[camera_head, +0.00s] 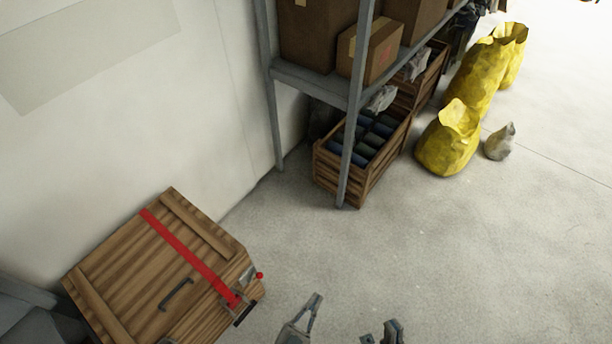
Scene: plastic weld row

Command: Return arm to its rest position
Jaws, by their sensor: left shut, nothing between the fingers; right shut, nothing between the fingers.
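My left gripper (314,300) shows at the bottom edge, just left of the centre line, over bare concrete floor. It is shut and empty. My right gripper (391,328) shows at the bottom edge, a little further right and lower. It is shut with nothing in it, and mostly cut off by the frame. Neither gripper touches anything. The arms behind both are out of view.
A wooden crate (140,268) with a red strap (189,255) and black handle stands at lower left. A grey metal shelf (312,84) with boxes and a wooden bottle crate (327,176) stands behind. Yellow bags (449,145) lie at right. The floor between is clear.

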